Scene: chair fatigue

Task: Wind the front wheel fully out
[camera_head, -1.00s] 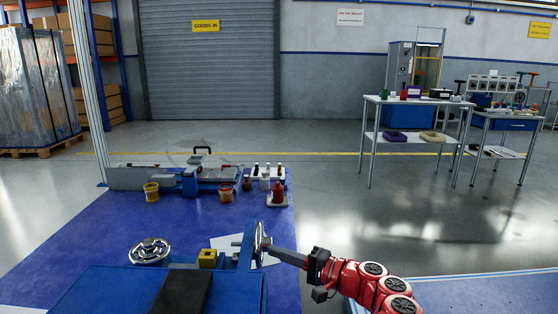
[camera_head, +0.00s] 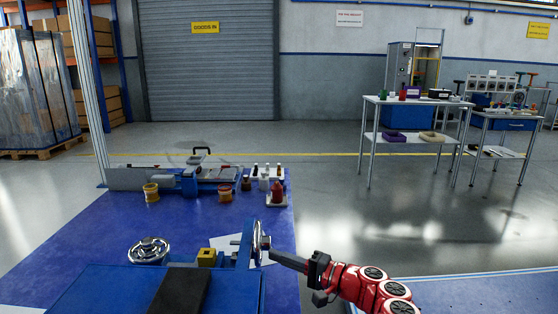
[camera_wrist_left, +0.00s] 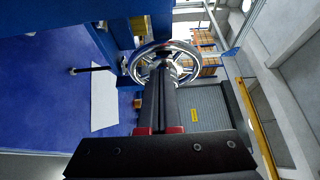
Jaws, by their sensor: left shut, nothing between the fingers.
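A chrome handwheel (camera_head: 258,242) stands upright on the right side of the blue machine (camera_head: 225,290). It also shows in the left wrist view (camera_wrist_left: 190,52), with spokes and a central hub. A second chrome wheel (camera_head: 149,251) lies flat on the machine's left. My right gripper is not in view.
A yellow block (camera_head: 207,257) and a black pad (camera_head: 180,291) are on the machine. Yellow tubs (camera_head: 151,192), bottles and a red container (camera_head: 278,192) stand farther back on the blue surface. Open floor lies to the right, before the white tables (camera_head: 415,101).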

